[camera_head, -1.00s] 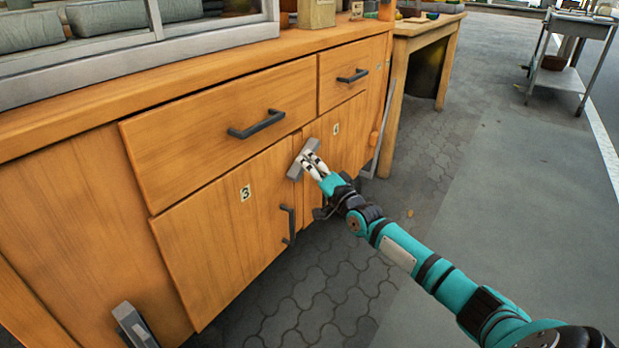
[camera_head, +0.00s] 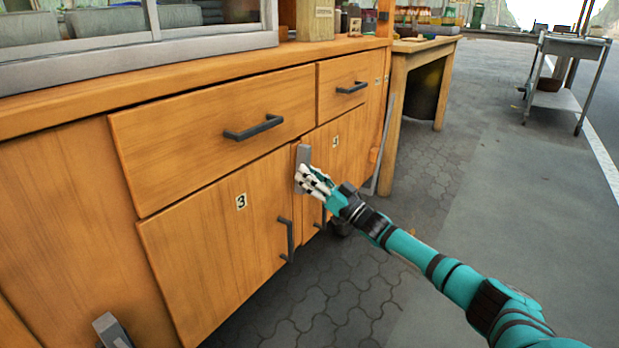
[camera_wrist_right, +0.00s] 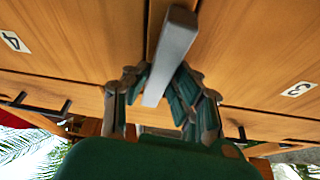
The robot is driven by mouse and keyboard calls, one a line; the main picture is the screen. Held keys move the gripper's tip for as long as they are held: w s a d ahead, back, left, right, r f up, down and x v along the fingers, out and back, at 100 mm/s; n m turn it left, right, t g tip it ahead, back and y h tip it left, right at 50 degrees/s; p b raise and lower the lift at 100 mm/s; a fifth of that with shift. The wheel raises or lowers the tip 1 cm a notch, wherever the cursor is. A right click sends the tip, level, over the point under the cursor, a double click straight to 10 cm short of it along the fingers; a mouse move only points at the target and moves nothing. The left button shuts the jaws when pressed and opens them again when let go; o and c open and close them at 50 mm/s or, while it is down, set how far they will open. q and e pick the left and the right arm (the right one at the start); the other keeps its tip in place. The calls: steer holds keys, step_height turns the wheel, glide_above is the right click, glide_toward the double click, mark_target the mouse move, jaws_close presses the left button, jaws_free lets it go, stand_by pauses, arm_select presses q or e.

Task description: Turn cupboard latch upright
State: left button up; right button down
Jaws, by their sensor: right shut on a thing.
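The cupboard latch (camera_head: 304,157) is a grey bar on the wooden strip between the cupboard doors marked 3 and 4. In the head view it stands close to upright. My right gripper (camera_head: 313,182) is shut on its lower part and hides that end. In the right wrist view the latch (camera_wrist_right: 176,52) runs down between the two fingers of the right gripper (camera_wrist_right: 164,101). Door 3 (camera_head: 208,255) and door 4 (camera_head: 341,158) both look closed. My left gripper does not show.
Dark handles sit on the drawers (camera_head: 254,127) above and on door 3 (camera_head: 288,240). Another grey latch (camera_head: 112,329) shows at the bottom left. A wooden table (camera_head: 402,75) and a metal cart (camera_head: 558,78) stand beyond. The paved floor at right is clear.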

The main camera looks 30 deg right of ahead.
steer(key=shift+f+n+y, duration=0.15)
steer(key=shift+n+y, duration=0.45)
steer(key=shift+n, duration=0.6)
steer(key=shift+g, duration=0.3)
steer(key=c, duration=1.1)
jaws_free()
steer(key=v, duration=1.2)
steer(key=shift+d, duration=0.15)
steer(key=shift+f, duration=0.1)
